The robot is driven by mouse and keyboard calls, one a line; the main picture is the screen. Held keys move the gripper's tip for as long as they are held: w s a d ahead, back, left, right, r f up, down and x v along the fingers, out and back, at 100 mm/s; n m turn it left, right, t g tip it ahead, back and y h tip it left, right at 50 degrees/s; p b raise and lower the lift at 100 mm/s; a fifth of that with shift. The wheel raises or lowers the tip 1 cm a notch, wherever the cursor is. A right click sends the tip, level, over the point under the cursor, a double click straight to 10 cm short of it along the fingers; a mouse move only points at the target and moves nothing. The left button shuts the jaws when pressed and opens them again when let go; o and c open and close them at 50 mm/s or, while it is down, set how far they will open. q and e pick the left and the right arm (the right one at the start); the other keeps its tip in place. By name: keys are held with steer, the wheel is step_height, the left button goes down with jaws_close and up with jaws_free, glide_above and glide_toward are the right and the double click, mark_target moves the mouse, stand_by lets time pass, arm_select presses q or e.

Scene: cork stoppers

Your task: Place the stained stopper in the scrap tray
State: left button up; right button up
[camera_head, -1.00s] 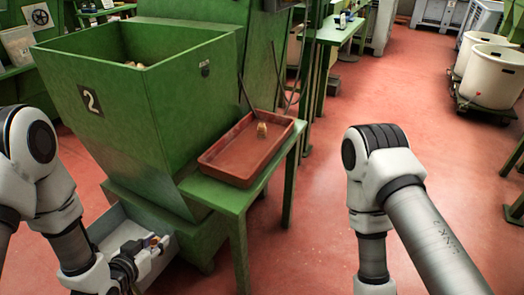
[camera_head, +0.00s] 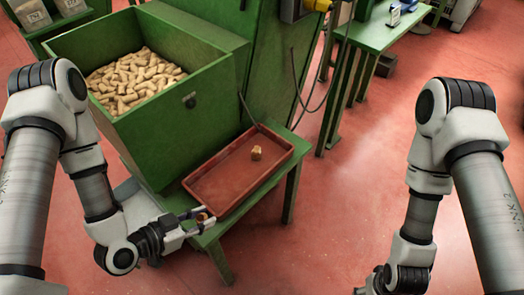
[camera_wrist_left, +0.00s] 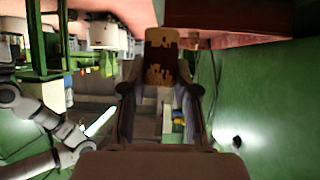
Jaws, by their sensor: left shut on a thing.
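The stained stopper (camera_wrist_left: 160,55) is a tan cork with dark brown patches. My left gripper (camera_wrist_left: 160,85) is shut on it, with a finger on either side. In the head view the left gripper (camera_head: 198,216) holds the stopper (camera_head: 204,217) by the near left corner of the scrap tray (camera_head: 222,207). This is a shallow red-brown tray on a green stand, with one cork (camera_head: 256,153) in it. The held stopper appears outside the rim; its exact height is unclear. My right arm shows at the right, its fingers out of frame.
A green hopper (camera_head: 165,135) full of corks (camera_head: 135,80) stands directly left of the tray. A thin rod and cable rise behind the tray. A green table (camera_head: 385,30) stands at the back. The red floor (camera_head: 340,200) to the right is clear.

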arm_select(q)
steer(key=shift+w+f+b, duration=0.15)
steer(key=shift+w+b, duration=0.4)
steer(key=shift+w, duration=0.05)
steer(key=shift+w+f+b, duration=0.15)
steer(key=shift+w+b, duration=0.35)
steer(key=shift+w, duration=0.1)
steer(key=w, duration=0.4)
steer(key=w+d, duration=0.1)
steer(key=w, duration=0.3)
steer(key=w+d+p, duration=0.1)
steer(key=w, duration=0.4)
steer(key=shift+f, duration=0.4)
step_height(320, 180, down, 4)
steer(key=shift+w+r, duration=0.15)
steer(key=shift+r, duration=0.1)
steer(key=o, duration=0.3)
steer(key=shift+f, duration=0.1)
steer(key=o, duration=0.4)
